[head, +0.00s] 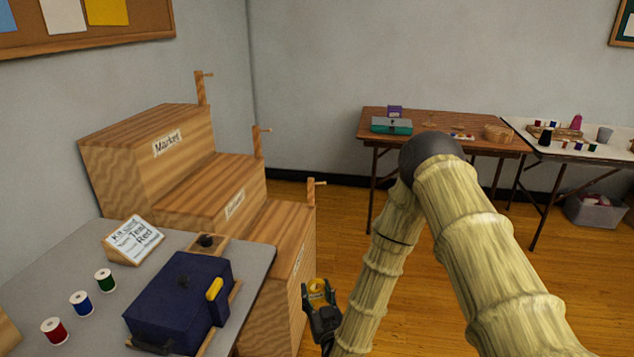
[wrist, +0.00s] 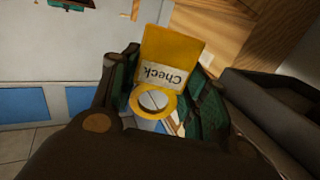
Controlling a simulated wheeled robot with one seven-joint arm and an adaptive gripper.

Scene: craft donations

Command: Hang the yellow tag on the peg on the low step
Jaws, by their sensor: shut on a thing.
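My gripper (head: 320,295) is shut on the yellow tag (head: 317,286), low in front of the wooden steps' right side. In the wrist view the tag (wrist: 172,50) is a flat yellow plate reading "Check" upside down, with a round ring between the dark green fingers (wrist: 165,90). The low step (head: 278,222) is the rightmost and lowest of three wooden steps. Its peg (head: 317,184) sticks out to the right from a short upright post at the step's back right. The peg is bare, and the tag is apart from it and below it.
A grey table (head: 190,243) at front left holds a navy box (head: 180,300), a sign (head: 133,240) and thread spools (head: 80,303). Higher steps carry similar posts and pegs. A brown table (head: 420,140) stands at the back. Wooden floor right of the steps is open.

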